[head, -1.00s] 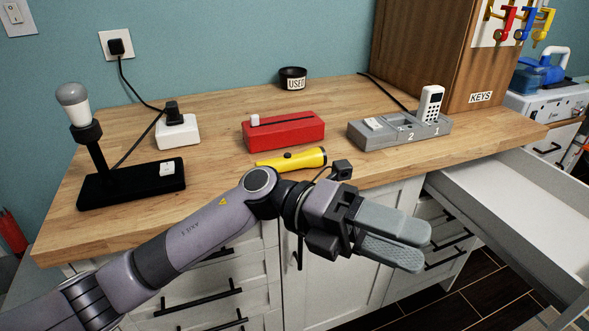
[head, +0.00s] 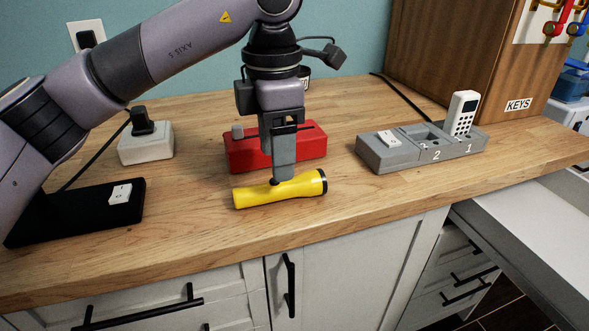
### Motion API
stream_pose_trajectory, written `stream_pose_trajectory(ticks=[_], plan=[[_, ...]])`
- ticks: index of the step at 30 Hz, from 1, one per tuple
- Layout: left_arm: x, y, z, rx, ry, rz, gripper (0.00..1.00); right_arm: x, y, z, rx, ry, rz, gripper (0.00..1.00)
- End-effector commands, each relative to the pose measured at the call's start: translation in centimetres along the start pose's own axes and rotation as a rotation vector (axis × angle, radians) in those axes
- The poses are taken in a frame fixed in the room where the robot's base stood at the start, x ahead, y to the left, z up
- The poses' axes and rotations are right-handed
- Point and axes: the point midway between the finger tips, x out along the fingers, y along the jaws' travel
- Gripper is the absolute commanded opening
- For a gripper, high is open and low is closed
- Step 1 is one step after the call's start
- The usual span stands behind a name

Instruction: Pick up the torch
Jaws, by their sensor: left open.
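The yellow torch (head: 250,195) lies on its side on the wooden worktop near the front edge, its black-rimmed head to the right. My left gripper (head: 284,172) points down from above, with its fingers just above or behind the middle of the torch. The fingers line up one behind the other, so the gap between them is hard to see. The gripper is open and holds nothing that I can see. I cannot tell whether a finger touches the torch. My right gripper is not in view.
A red box (head: 310,143) with a slot stands just behind the torch. A white block (head: 147,145) and a black base (head: 90,208) are left. An open drawer (head: 530,235) juts out at right.

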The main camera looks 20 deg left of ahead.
Motion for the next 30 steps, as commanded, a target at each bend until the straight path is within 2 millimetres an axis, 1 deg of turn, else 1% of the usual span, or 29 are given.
stream_pose_trajectory(ticks=[2, 11, 16, 19, 21, 26, 27, 29, 30], plan=[[0.2, 0.1, -0.1, -0.002, 0.004, 0.004, 0.62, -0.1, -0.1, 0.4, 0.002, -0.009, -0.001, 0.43], [2.9, 0.4, -0.2, -0.003, 0.003, 0.002, 0.62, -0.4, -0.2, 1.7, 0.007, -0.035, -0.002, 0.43], [5.4, 0.9, -0.6, -0.002, 0.005, 0.001, 0.62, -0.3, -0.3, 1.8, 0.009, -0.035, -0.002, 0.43], [6.7, 0.9, -0.5, -0.001, 0.003, 0.002, 0.62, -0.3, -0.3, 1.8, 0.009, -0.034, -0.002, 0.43], [7.1, 0.9, -0.5, 0.0, 0.003, 0.003, 0.62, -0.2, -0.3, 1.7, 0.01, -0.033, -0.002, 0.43], [7.1, 0.9, -0.5, -0.001, 0.002, 0.003, 0.62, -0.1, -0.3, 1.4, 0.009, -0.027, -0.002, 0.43], [7.1, 0.9, -0.5, -0.001, 0.002, 0.003, 0.58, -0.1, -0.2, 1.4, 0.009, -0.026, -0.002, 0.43], [7.1, 0.9, -0.5, -0.001, 0.002, 0.003, 0.39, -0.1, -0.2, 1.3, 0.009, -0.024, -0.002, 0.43], [7.1, 0.9, -0.5, -0.001, 0.002, 0.003, 0.26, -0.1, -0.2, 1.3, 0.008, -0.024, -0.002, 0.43]])
